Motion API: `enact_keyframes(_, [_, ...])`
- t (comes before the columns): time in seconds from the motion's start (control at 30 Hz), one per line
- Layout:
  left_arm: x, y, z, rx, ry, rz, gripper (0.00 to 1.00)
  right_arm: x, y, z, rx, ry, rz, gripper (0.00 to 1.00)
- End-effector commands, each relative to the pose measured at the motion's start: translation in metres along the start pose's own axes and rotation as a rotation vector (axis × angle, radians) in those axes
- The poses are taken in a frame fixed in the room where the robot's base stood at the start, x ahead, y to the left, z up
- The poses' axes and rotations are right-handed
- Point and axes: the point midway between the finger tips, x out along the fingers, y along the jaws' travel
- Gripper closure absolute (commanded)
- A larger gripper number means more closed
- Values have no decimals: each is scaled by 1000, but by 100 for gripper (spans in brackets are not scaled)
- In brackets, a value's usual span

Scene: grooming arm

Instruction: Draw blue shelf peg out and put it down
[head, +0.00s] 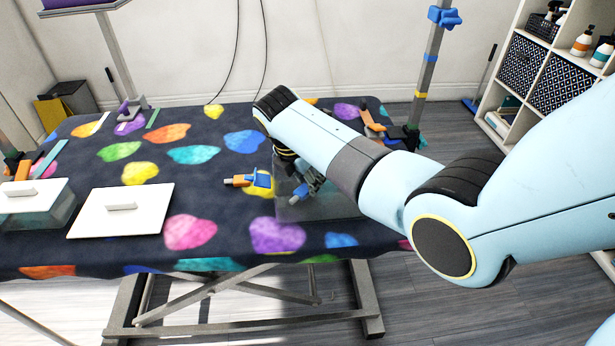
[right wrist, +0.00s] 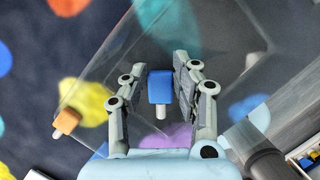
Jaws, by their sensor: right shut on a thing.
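My right gripper (head: 300,186) reaches down at the clear container on the right part of the patterned table. In the right wrist view, the gripper (right wrist: 157,85) is shut on the blue shelf peg (right wrist: 160,88), a blue block with a short pale pin. I cannot tell whether the pin is still in a hole. My left gripper is not in view.
A white lid (head: 122,222) and a lidded clear box (head: 35,202) are on the left. A grey post (head: 428,75) stands behind right. The table middle has free room.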

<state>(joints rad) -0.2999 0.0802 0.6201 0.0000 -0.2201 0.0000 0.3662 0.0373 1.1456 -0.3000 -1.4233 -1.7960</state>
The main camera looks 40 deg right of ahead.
Motion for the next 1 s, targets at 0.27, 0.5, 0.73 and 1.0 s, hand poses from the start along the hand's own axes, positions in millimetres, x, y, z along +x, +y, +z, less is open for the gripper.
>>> enact_keyframes(0.27, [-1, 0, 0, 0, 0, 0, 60, 3, 0, -1, 0, 0, 1, 100])
enact_keyframes(0.5, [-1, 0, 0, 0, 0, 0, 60, 4, 0, -2, 0, 0, 1, 100])
enact_keyframes(0.73, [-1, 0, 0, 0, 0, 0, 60, 4, 0, -2, 0, 0, 1, 56])
enact_keyframes(1.0, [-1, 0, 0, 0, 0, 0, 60, 4, 0, -2, 0, 0, 1, 45])
